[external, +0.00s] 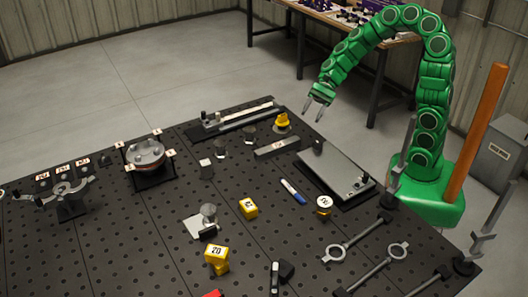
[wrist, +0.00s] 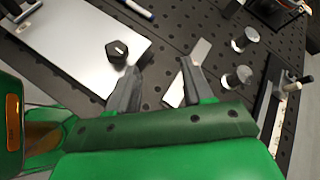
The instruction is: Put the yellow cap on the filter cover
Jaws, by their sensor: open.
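A small yellow cap-like piece (external: 282,122) stands near the back edge of the black perforated table, left of my gripper in the external view. It is not seen in the wrist view. A round grey-topped part with a reddish side (external: 147,154) sits in a black stand at the left. It may be the filter cover, but I cannot tell for sure. My gripper (external: 312,112) is raised over the table's back right side, apart from the yellow piece. In the wrist view its fingers (wrist: 158,68) are spread and empty.
A silver plate (external: 338,172) with a dark knob, a grey bar (external: 277,147) and small metal cylinders (wrist: 244,40) lie below my gripper. Yellow numbered blocks (external: 248,207), a blue marker (external: 293,191) and metal rods (external: 357,238) occupy the front. An orange-brown post (external: 478,130) stands beside my base.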

